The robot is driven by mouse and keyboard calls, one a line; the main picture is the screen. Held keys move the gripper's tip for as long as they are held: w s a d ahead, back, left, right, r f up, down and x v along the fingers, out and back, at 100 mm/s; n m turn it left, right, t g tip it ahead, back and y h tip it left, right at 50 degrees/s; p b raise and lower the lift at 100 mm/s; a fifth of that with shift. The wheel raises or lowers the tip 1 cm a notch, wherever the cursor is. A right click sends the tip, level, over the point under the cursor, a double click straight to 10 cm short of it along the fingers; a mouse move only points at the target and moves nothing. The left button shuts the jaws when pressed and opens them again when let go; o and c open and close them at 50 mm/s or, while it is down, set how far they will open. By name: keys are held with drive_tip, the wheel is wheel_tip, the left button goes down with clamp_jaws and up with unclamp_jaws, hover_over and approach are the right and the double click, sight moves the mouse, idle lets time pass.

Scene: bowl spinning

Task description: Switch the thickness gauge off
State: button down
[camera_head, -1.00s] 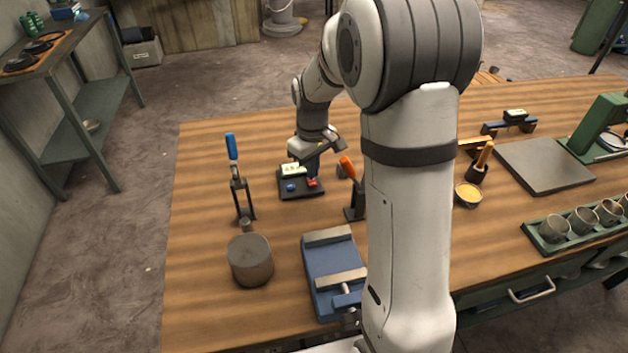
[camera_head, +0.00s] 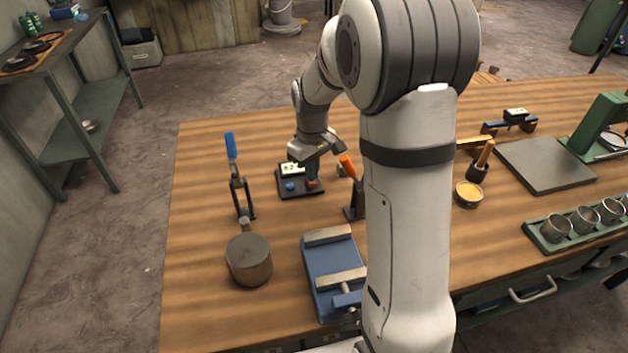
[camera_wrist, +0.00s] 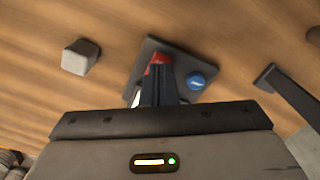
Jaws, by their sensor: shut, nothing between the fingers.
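A flat black control box (camera_head: 300,190) lies on the table with a small pale display (camera_head: 291,169), a blue button (camera_head: 290,186) and a red switch (camera_head: 312,184). In the wrist view its plate (camera_wrist: 190,62), blue button (camera_wrist: 196,81) and red switch (camera_wrist: 157,60) show. My gripper (camera_head: 312,175) is shut and empty, pointing down at the red switch. Its fingertips (camera_wrist: 165,70) overlap the switch in the wrist view; contact is unclear.
A blue-handled clamp (camera_head: 232,150) stands left of the box and an orange-handled clamp (camera_head: 348,168) right of it. A round pot (camera_head: 249,259) and a blue vise (camera_head: 335,270) are nearer. A small pale block (camera_wrist: 80,57) lies beside the plate.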

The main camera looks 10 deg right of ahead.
drive_tip(key=shift+f, duration=0.35)
wheel_tip(320, 180, up, 7)
drive_tip(key=p, duration=0.4)
idle(0.6)
idle(0.3)
drive_tip(key=s+r+m+t, duration=0.1)
drive_tip(key=s+r+m, duration=0.2)
drive_tip(key=s, duration=0.8)
drive_tip(key=s+r+m+t, duration=0.2)
drive_tip(key=s+r, duration=0.4)
drive_tip(key=s, duration=0.6)
drive_tip(key=shift+d+m, duration=0.4)
drive_tip(key=shift+m, duration=0.1)
